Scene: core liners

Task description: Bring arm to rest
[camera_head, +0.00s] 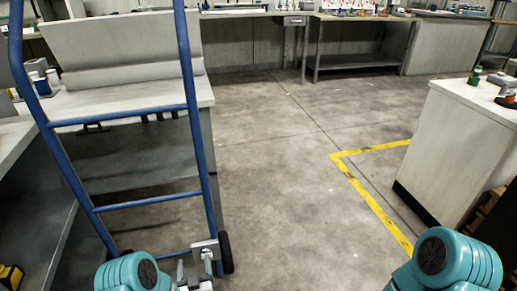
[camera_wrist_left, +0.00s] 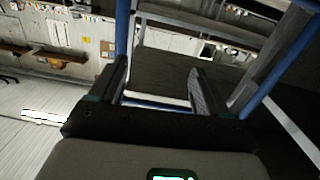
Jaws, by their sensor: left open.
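My left arm comes in at the bottom left of the head view, with its teal shoulder low in the picture. My left gripper (camera_head: 194,265) shows at the bottom, just in front of the foot of a blue hand truck. In the left wrist view my left gripper (camera_wrist_left: 160,85) has its two dark fingers wide apart, with nothing held between them. Blue bars show beyond and beside the fingers; I cannot tell whether they touch. My right arm shows only as a teal shoulder at the bottom right; its gripper is out of view.
The blue hand truck (camera_head: 125,118) stands close at the left, with a black wheel (camera_head: 226,253). A pale workbench (camera_head: 85,103) is behind it. A white cabinet (camera_head: 455,150) stands at the right, near yellow floor tape (camera_head: 365,193). The grey floor (camera_head: 290,190) between is clear.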

